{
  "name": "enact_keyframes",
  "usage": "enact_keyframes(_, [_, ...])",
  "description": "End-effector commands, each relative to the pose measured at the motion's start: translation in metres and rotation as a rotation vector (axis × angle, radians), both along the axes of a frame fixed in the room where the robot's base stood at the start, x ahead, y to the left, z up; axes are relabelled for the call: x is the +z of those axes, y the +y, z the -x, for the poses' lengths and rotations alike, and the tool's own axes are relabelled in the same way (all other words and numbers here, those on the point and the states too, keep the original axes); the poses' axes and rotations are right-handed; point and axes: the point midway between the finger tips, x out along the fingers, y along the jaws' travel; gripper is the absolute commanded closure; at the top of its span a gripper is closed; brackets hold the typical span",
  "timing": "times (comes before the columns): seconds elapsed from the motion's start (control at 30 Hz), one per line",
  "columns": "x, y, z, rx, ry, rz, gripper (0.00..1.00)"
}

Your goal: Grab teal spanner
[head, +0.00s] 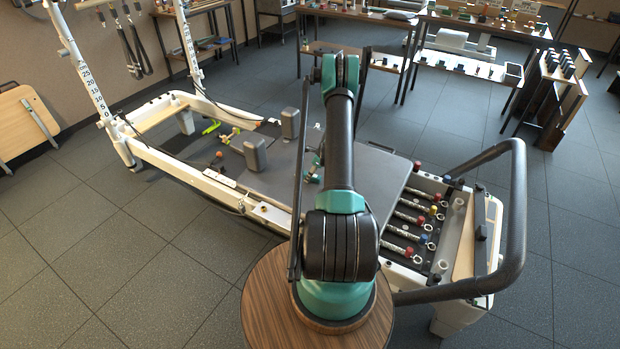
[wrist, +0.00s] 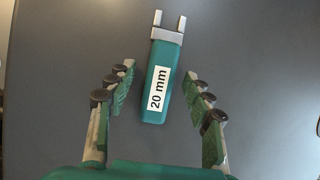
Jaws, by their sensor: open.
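The teal spanner (wrist: 160,82), labelled "20 mm", lies flat on a dark grey surface (wrist: 245,60) in the wrist view. Its grey forked end points to the top of the picture, and its teal handle points toward my gripper (wrist: 159,76). My gripper is open, with one finger on each side of the handle and a gap on both sides. In the head view my arm hides most of the gripper, and I cannot make out the spanner there.
The reformer's grey carriage (head: 370,175) has two grey shoulder blocks (head: 255,155) standing on it. Springs with coloured knobs (head: 408,218) and a black bar (head: 517,215) are at its right. Tables with small items (head: 480,22) stand behind.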

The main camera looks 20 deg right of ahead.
Motion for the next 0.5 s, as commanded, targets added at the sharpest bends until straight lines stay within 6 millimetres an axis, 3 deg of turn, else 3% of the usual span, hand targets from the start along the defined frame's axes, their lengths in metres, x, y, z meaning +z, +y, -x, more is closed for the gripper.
enact_keyframes(0.23, [-0.0001, 0.0000, 0.0000, 0.000, 0.000, 0.000, 0.49])
enact_keyframes(0.5, [-0.0001, 0.0000, 0.0000, 0.000, 0.000, 0.000, 0.83])
